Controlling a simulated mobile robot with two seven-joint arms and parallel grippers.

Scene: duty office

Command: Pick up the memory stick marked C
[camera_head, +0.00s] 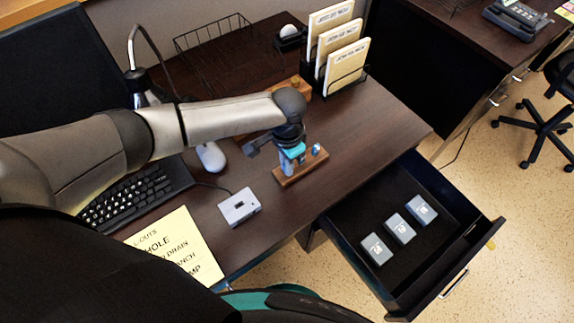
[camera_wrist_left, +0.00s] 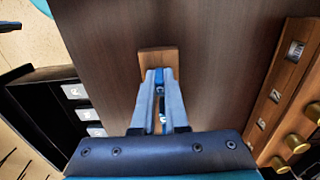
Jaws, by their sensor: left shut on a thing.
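My left gripper (camera_head: 288,168) is over the left part of a small wooden stand (camera_head: 312,168) on the desk, its fingers pointing down. In the left wrist view the fingers (camera_wrist_left: 159,76) are shut on a small, mostly hidden thing, with a bit of blue between the tips. It seems to be a memory stick, but I cannot read its mark or tell whether it is clear of the stand. A blue stick-like piece (camera_head: 316,148) stands at the right end of the stand, apart from the fingers. The stand also shows beyond the fingertips in the wrist view (camera_wrist_left: 158,55). My right gripper is not in view.
An open drawer (camera_head: 345,227) on the right holds three labelled grey-blue boxes (camera_head: 400,228). A grey device (camera_head: 239,207), a mouse (camera_head: 211,157), a keyboard (camera_head: 140,193) and a yellow note (camera_head: 178,248) are near. A wooden rack with brass knobs (camera_wrist_left: 298,143) stands close. The desk right of the stand is clear.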

